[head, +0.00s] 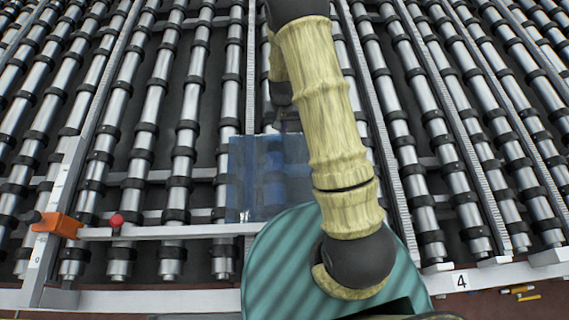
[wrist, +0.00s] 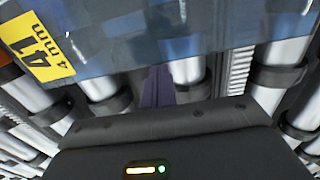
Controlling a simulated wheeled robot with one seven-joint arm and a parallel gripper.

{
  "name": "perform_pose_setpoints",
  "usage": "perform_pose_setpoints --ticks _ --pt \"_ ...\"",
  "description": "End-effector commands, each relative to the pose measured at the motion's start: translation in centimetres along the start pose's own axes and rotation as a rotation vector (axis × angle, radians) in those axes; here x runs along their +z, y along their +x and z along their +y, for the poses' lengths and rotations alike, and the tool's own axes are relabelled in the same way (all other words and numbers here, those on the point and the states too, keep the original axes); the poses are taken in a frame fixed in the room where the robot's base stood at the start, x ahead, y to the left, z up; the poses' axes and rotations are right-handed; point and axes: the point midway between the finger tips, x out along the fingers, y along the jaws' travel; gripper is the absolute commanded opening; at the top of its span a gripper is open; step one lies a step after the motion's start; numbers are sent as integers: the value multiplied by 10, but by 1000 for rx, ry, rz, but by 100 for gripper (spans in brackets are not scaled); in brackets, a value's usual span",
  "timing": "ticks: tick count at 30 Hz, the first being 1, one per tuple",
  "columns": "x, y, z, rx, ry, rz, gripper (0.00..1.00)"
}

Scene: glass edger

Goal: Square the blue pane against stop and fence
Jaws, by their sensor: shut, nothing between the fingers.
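The blue pane (head: 252,180) lies on the rollers in the middle of the head view, see-through and partly hidden by my arm. Its lower edge lies close to a pale horizontal bar (head: 170,232); I cannot tell if they touch. The bar runs from an orange block (head: 58,224) on an upright scale rail (head: 52,190). In the wrist view the pane (wrist: 130,35) fills the top and carries a yellow label (wrist: 42,50) reading 41, 4 mm. My gripper (wrist: 157,85) is shut and empty by the pane's near edge; contact is unclear. In the head view, it (head: 288,125) is partly hidden.
Rows of metal rollers (head: 150,110) with black rings fill the bed, with gaps between them. A red knob (head: 116,220) stands by the bar. Rollers left and right of the pane are clear.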

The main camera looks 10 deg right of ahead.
Motion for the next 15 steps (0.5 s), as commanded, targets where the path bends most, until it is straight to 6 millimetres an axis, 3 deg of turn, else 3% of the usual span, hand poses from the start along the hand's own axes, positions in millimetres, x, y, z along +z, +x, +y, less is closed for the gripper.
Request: perform_pose_setpoints --ticks 15 --pt "11 1 0 1 -1 -10 0"
